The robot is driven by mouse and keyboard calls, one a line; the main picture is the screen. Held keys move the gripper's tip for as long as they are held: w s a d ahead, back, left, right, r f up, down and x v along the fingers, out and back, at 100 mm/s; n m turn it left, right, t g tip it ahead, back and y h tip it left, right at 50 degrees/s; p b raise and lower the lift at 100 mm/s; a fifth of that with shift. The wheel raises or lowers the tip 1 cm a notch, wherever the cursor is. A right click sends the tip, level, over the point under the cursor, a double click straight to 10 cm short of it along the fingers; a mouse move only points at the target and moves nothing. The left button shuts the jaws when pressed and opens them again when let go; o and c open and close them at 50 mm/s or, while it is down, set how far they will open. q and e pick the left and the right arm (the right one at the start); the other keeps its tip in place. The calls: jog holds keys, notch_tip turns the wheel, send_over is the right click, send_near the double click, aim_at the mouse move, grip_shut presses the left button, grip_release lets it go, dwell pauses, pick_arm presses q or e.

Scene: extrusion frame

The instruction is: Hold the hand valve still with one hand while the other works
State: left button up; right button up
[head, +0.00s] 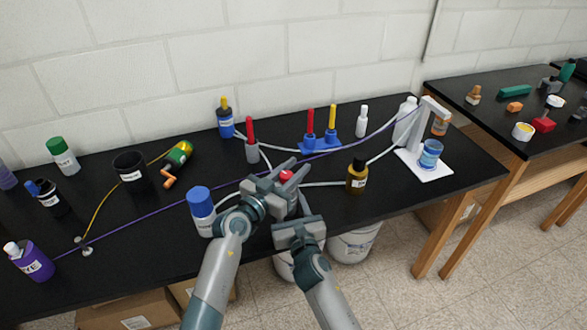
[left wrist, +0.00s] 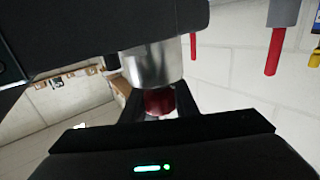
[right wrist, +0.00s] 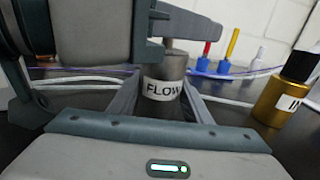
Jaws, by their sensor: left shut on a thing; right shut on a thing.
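The hand valve is a grey upright cylinder with a white FLOW label (right wrist: 161,89) in the right wrist view and a red knob (head: 286,175) on top in the head view. My left gripper (head: 279,180) is closed around the red knob, which shows between its fingers in the left wrist view (left wrist: 159,101). My right gripper (right wrist: 160,98) has one finger on each side of the labelled body and is shut on it below the left gripper. In the head view, my grippers and wrists hide most of the valve.
A blue-capped bottle (head: 202,212) stands close left of my left wrist. A brown bottle (head: 357,177) stands to the right. A grey holder with a red handle (head: 251,140) and blue stands (head: 320,139) are behind. Tubes and a purple cord (head: 345,147) cross the black table.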

pick_arm(q)
jog(key=shift+s+d+f+m+g+h, duration=0.1)
jog(key=shift+s+d+m+g+h, duration=0.1)
jog(key=shift+m+g+h, duration=0.65)
jog(key=shift+s+d+m+g+h, duration=0.1)
jog(key=shift+s+m+g+h, duration=0.05)
jog(key=shift+m+g+h, duration=0.7)
jog(key=o, duration=1.1)
jog(key=shift+c, duration=0.2)
notch_tip(320, 180, up, 10)
